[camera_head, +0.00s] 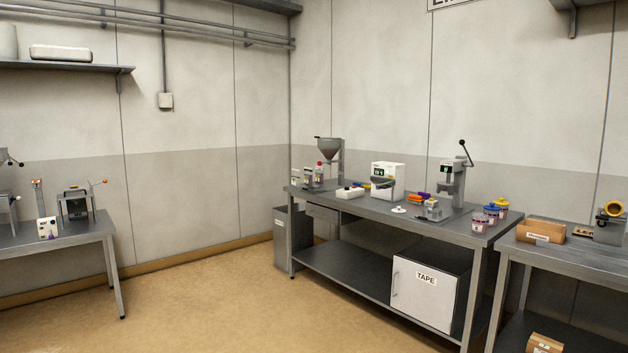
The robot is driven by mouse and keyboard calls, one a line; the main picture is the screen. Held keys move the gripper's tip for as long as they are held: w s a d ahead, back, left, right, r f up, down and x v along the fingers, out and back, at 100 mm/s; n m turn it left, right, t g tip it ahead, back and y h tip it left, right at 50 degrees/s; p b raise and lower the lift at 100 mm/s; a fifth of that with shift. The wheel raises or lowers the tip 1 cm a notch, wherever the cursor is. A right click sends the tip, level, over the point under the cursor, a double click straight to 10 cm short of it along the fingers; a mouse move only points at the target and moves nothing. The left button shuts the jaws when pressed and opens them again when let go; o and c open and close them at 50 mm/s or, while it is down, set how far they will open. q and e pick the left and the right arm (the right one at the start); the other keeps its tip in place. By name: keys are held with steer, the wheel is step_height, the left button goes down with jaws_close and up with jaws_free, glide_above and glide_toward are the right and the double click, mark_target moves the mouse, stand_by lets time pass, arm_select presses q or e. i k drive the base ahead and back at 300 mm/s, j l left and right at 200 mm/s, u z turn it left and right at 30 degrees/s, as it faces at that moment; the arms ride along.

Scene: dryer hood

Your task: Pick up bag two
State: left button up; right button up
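I cannot make out which thing is bag two; no label for it can be read at this distance. Several small upright packs (308,178) stand at the left end of the long grey workbench (385,207), and they are too small to identify. A small white pack or card (47,227) with dark and yellow marks stands on the left table (65,238); I cannot tell if it is a bag. Neither of my grippers is in view.
The workbench holds a hopper machine (329,151), a white device (388,180), a lever press (453,182) and lidded jars (479,221). A cabinet labelled TAPE (424,291) stands below. A cardboard box (541,230) sits on the right table. The floor (220,310) between tables is clear.

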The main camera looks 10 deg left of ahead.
mark_target(308, 171)
steer(key=u, duration=0.2)
steer(key=i+u, duration=0.1)
steer(key=i, duration=1.55)
steer(key=i+u, duration=0.15)
steer(key=i, duration=0.5)
steer(key=i+u, duration=0.15)
steer(key=i, duration=0.5)
steer(key=i+l+u, duration=0.15)
steer(key=i, duration=0.45)
steer(key=i+l+u, duration=0.15)
steer(key=i, duration=0.5)
steer(key=i+z, duration=0.2)
steer(key=i, duration=0.3)
steer(key=i+z, duration=0.2)
steer(key=i, duration=0.3)
steer(key=i+j+z, duration=0.2)
steer(key=i, duration=0.3)
steer(key=i+j+z, duration=0.2)
steer(key=i, duration=0.3)
